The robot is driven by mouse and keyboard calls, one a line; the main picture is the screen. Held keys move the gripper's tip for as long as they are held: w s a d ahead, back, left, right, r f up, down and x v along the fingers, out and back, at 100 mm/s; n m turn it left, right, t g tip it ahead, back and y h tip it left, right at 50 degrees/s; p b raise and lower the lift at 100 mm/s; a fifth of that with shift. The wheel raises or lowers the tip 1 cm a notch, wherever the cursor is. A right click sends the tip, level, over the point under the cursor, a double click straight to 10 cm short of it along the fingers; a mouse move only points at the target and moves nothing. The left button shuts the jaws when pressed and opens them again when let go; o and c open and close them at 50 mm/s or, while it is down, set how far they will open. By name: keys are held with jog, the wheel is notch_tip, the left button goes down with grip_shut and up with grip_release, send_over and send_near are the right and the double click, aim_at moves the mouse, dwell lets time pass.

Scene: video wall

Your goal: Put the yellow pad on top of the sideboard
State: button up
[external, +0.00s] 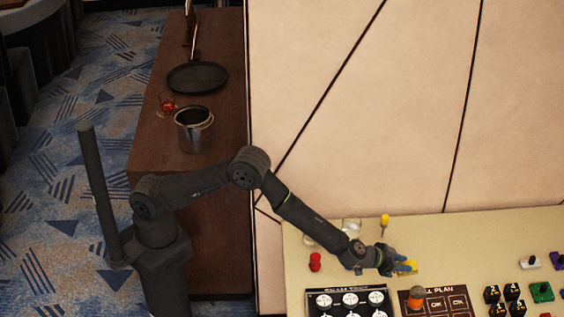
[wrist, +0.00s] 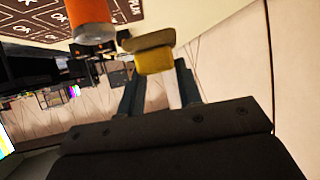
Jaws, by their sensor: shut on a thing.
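The yellow pad (external: 411,267) is small and sits at the tip of my gripper (external: 397,266), over the cream table near its left part. In the wrist view the yellow pad (wrist: 155,61) is between the fingertips of my gripper (wrist: 157,82), which is shut on it. Part of the pad is hidden by the fingers. I cannot tell whether it touches the table. The sideboard (external: 158,148) is the long dark brown wooden piece at the left, behind my arm, far from the pad.
On the sideboard stand a metal pot (external: 194,138), a black pan (external: 197,77) and a small red glass item (external: 168,106). The cream table (external: 470,240) holds a red piece (external: 315,262), an orange cylinder (external: 416,297) and black dice. A cream panel wall (external: 350,120) rises beside the sideboard.

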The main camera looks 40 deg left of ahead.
jog(key=w+a+r, duration=0.2)
jog(key=a+r, duration=0.6)
jog(key=a, duration=0.1)
jog(key=w+a+r, duration=0.3)
jog(key=a+r, duration=0.5)
jog(key=s+a+r, duration=0.3)
jog(key=a, duration=0.6)
jog(key=s+a+r+m+h, duration=0.1)
jog(key=s+a+r, duration=0.2)
jog(key=a, duration=0.7)
jog(key=shift+a+r+g, duration=0.2)
jog(key=shift+r+g, duration=0.2)
